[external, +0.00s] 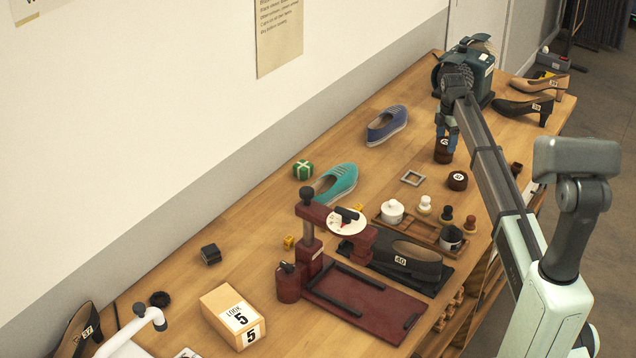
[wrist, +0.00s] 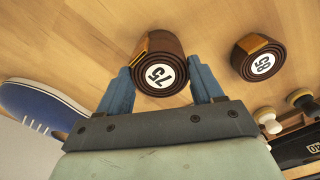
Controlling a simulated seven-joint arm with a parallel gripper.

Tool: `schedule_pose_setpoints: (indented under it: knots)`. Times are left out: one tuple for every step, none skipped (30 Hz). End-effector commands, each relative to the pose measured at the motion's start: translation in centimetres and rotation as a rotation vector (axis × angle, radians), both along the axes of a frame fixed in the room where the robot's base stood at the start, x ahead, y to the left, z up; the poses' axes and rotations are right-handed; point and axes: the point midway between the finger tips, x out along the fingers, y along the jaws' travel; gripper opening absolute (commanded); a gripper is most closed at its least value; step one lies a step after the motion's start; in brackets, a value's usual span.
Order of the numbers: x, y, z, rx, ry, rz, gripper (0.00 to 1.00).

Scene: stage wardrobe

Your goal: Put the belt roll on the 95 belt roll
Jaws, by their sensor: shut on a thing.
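My gripper (external: 446,138) is shut on a dark brown belt roll (external: 442,156) at the far part of the table. In the wrist view, this belt roll (wrist: 160,73) sits between the two blue fingers, its round white label seeming to read 75, upside down. I cannot tell whether it touches the table or something under it. A second brown belt roll (external: 457,181) lies flat nearby; in the wrist view its label (wrist: 263,64) seems to read 85. No label reading 95 is legible. A small dark brown round thing (external: 516,169), partly hidden by my arm, could be another roll.
A blue shoe (external: 387,125) lies left of my gripper. A grey square frame (external: 412,178) and a wooden tray (external: 400,226) with pots and knobs are nearer. A green machine (external: 476,80) and heeled shoes (external: 527,108) stand behind. Bare table lies around the second roll.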

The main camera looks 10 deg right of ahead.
Motion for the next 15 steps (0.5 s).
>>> schedule_pose_setpoints:
  knots:
    - [-0.01,0.00,-0.15,0.000,0.000,0.000,0.33]
    - [0.00,0.00,-0.15,0.000,0.000,0.000,0.68]
    - [0.00,0.00,-0.13,0.000,0.000,0.000,0.72]
    - [0.00,0.00,-0.13,0.000,0.000,0.000,0.75]
    - [0.00,0.00,-0.13,0.000,0.000,0.000,0.78]
    - [0.00,0.00,-0.13,0.000,0.000,0.000,0.81]
    - [0.00,0.00,-0.13,0.000,0.000,0.000,0.84]
    - [0.00,0.00,-0.13,0.000,0.000,0.000,0.87]
    - [0.00,0.00,-0.12,0.000,0.000,0.000,0.91]
    - [0.00,0.00,-0.12,0.000,0.000,0.000,0.92]
    - [0.00,0.00,-0.12,0.000,0.000,0.000,0.92]
    - [0.00,0.00,-0.12,0.000,0.000,0.000,0.92]
    - [0.00,0.00,-0.12,0.000,0.000,0.000,0.92]
    - [0.00,0.00,-0.12,0.000,0.000,0.000,0.92]
    - [0.00,0.00,-0.12,0.000,0.000,0.000,0.92]
